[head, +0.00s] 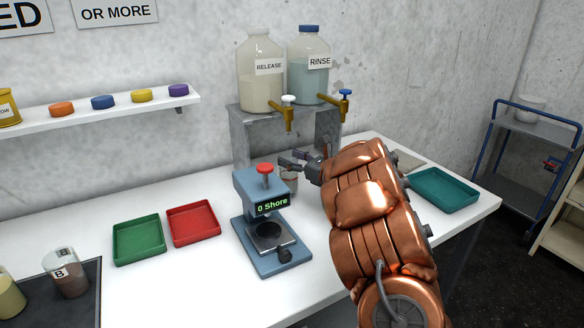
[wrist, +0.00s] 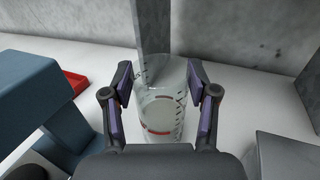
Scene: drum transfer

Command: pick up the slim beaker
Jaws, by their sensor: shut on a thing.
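The slim beaker (wrist: 162,105) is a clear glass cylinder with dark graduation marks and reddish marks. In the wrist view it stands between the two purple-padded fingers of my gripper (wrist: 162,100), which are shut on it. In the head view the beaker (head: 289,182) is partly hidden behind the blue tester and my gripper (head: 297,163). It is beside the metal stand under the bottles. I cannot tell whether its base touches the table.
A blue hardness tester (head: 262,220) stands just left of my arm. The metal stand (head: 243,135) holds the RELEASE (head: 260,85) and RINSE (head: 308,80) bottles with taps. Green (head: 139,240), red (head: 193,223) and teal (head: 444,189) trays lie on the white table (head: 190,285).

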